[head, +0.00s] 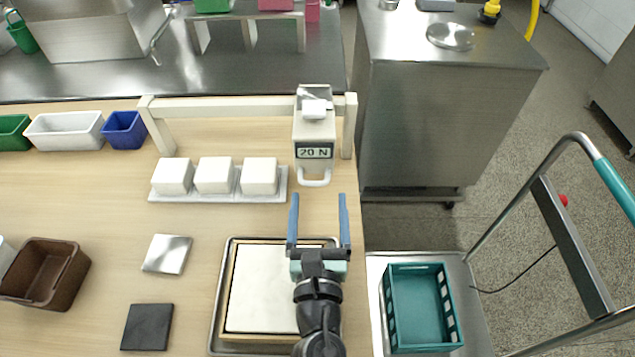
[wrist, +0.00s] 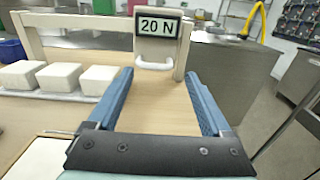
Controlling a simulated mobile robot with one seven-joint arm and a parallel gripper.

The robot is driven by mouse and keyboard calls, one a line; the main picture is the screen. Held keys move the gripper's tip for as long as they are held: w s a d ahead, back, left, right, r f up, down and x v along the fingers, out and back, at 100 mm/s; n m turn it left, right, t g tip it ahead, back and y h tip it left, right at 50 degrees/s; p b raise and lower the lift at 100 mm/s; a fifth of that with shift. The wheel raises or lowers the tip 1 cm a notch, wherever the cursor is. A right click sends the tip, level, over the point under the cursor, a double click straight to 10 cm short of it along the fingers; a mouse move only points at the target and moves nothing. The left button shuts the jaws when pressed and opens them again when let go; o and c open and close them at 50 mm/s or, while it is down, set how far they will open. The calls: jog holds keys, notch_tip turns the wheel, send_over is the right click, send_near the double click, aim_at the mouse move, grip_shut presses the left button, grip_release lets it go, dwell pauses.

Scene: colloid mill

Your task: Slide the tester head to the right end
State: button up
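The tester head (head: 314,128) is a pale box with a "20 N" display and a white loop handle (head: 314,177) at its bottom. It hangs on a cream rail frame (head: 225,108), near the right post (head: 349,125). A narrow gap shows between head and post in the head view. My gripper (head: 319,215) is open and empty, with blue fingers pointing toward the head, in front of and below the handle. In the wrist view the head (wrist: 158,34) and handle (wrist: 154,64) appear beyond and between the open fingers (wrist: 160,85), not touching them.
Several white blocks (head: 214,175) sit on a tray (head: 217,199) left of the head. A framed white slab (head: 262,290) lies under my arm. A metal plate (head: 167,254) and dark plate (head: 147,327) lie left. A teal crate (head: 385,290) stands on a cart at right.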

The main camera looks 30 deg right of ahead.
jog(key=b+v, duration=0.1)
jog(key=v, duration=0.5)
jog(key=shift+a+f, duration=0.15)
jog(key=shift+s+a+b, duration=0.4)
jog(key=shift+s+b, duration=0.05)
jog(key=shift+s, duration=0.15)
